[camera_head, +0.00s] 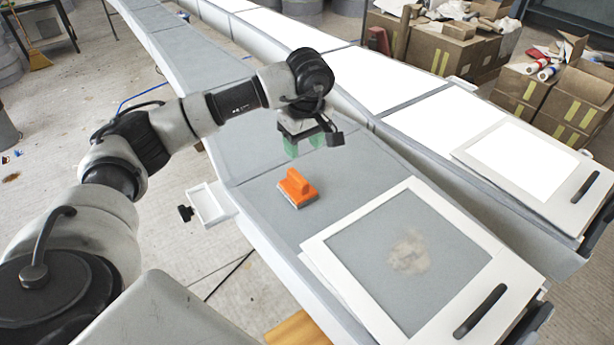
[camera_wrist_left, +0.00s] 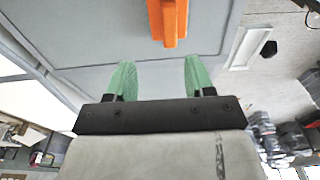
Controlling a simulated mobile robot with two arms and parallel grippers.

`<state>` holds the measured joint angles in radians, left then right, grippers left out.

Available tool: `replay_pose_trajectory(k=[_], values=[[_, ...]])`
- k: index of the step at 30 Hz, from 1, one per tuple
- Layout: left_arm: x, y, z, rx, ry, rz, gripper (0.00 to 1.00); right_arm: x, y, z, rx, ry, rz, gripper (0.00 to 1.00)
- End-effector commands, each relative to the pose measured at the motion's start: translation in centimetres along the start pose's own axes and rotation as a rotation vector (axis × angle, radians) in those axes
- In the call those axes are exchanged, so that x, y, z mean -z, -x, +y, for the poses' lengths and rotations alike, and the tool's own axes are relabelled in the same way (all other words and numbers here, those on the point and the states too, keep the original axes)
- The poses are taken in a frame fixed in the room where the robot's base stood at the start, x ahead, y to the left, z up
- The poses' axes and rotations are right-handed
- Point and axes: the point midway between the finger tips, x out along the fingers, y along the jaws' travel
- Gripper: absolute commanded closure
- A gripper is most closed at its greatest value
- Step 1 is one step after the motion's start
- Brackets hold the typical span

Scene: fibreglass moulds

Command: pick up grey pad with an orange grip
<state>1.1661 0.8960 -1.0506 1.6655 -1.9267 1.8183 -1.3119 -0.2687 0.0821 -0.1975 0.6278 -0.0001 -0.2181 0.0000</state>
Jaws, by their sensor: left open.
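The grey pad with an orange grip (camera_head: 297,188) lies on the grey mould surface, left of the white-framed panel. Its orange grip also shows at the top of the left wrist view (camera_wrist_left: 169,22), where the frame edge cuts it off. My left gripper (camera_head: 304,146) hangs above the mould, higher up in the head view than the pad and apart from it. In the left wrist view its two green fingers (camera_wrist_left: 156,80) are spread, with nothing between them. My right gripper is not in view.
A white-framed panel (camera_head: 318,243) with a black handle lies on the mould near the pad. A small white tray (camera_head: 211,204) sticks out from the mould's left edge. A second mould with white panels (camera_head: 425,124) runs alongside. Cardboard boxes (camera_head: 444,51) stand at the upper right.

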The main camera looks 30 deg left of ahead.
Motion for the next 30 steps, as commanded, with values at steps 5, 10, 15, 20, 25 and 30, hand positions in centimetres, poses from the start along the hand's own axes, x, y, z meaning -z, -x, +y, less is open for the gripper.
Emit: replay_pose_trajectory(k=[5, 10, 15, 20, 25, 30], values=[[-0.1, -2.9, -0.1, 0.004, 0.000, -0.002, 0.47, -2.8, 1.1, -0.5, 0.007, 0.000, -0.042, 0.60], [-0.1, -4.3, -0.1, 0.002, -0.001, -0.002, 0.47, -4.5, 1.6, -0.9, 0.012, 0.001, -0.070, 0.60], [-0.4, -6.0, -0.6, 0.006, -0.002, -0.004, 0.47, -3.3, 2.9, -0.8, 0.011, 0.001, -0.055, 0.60], [-0.6, -8.5, -0.8, 0.004, 0.001, -0.004, 0.47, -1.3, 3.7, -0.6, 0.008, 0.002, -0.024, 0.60], [-0.6, -9.7, -0.8, 0.001, 0.000, -0.002, 0.47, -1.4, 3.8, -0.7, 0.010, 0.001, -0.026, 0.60], [-0.6, -9.7, -0.8, 0.000, -0.001, -0.002, 0.47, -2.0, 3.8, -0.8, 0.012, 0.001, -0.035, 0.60]])
